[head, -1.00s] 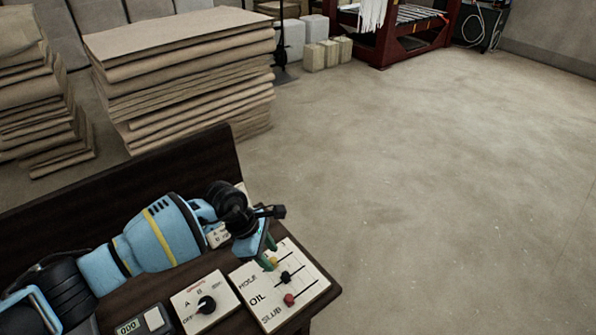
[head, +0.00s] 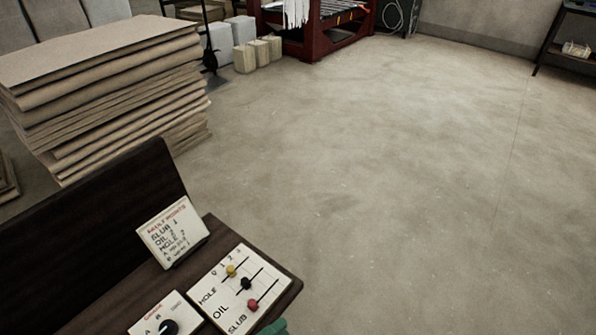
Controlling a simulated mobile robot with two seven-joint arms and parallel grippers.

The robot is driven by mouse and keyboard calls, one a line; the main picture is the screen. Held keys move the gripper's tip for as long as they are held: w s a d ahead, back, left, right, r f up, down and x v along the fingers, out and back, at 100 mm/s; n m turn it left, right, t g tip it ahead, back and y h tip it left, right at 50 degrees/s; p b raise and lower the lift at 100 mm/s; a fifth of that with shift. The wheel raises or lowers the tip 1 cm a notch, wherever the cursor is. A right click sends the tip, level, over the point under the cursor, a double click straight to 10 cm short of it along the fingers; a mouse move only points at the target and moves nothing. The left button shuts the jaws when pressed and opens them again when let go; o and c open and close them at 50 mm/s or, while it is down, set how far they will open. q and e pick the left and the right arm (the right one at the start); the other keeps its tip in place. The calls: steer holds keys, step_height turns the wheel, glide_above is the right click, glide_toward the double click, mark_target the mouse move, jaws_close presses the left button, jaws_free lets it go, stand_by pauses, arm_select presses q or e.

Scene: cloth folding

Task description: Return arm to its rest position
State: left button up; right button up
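No arm of mine shows clearly in the head view, and neither gripper can be made out. A small green piece (head: 275,327) shows at the bottom edge, beside the slider panel; I cannot tell what it belongs to. The white slider panel (head: 212,291) is marked HOLE, OIL and SLUB and lies at the table's right end. Its yellow knob (head: 231,271), black knob (head: 246,284) and red knob (head: 253,305) sit at different places along their slots.
A tilted card (head: 173,232) with written counts stands on the dark table (head: 222,232). A dial box (head: 150,318) is cut off below. Stacked brown sheets (head: 110,95) stand behind at the left. A red-framed machine (head: 318,35) is at the back. The floor (head: 400,180) at right is clear.

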arm_select(q)
steer(key=s+a+f+n+g+y, duration=0.2)
steer(key=s+a+f+n+y, duration=0.25)
steer(key=s+n, duration=0.4)
steer(key=s+a+f+n+g+y, duration=0.1)
steer(key=s+a+f+n+y, duration=0.4)
steer(key=s+n, duration=0.4)
steer(key=s+a+f+n+g+y, duration=0.25)
steer(key=s+a+n, duration=0.45)
steer(key=s, duration=0.4)
steer(key=w+r+t+p, duration=0.1)
steer(key=w+r+p, duration=0.2)
steer(key=r+p, duration=0.6)
steer(key=w+r+t+p, duration=0.2)
steer(key=w+r+p, duration=0.2)
steer(key=r+p, duration=0.6)
steer(key=shift+d+r+p, duration=0.2)
steer(key=shift+d+p, duration=0.1)
steer(key=shift+d, duration=0.05)
arm_select(e)
steer(key=w+r+t, duration=0.1)
steer(key=w+r, duration=0.1)
steer(key=r, duration=0.7)
steer(key=w+r+t, duration=0.1)
steer(key=w+r, duration=0.2)
steer(key=r, duration=0.7)
steer(key=shift+w+d+r, duration=0.15)
steer(key=shift+w+r, duration=0.15)
steer(key=shift+w, duration=0.05)
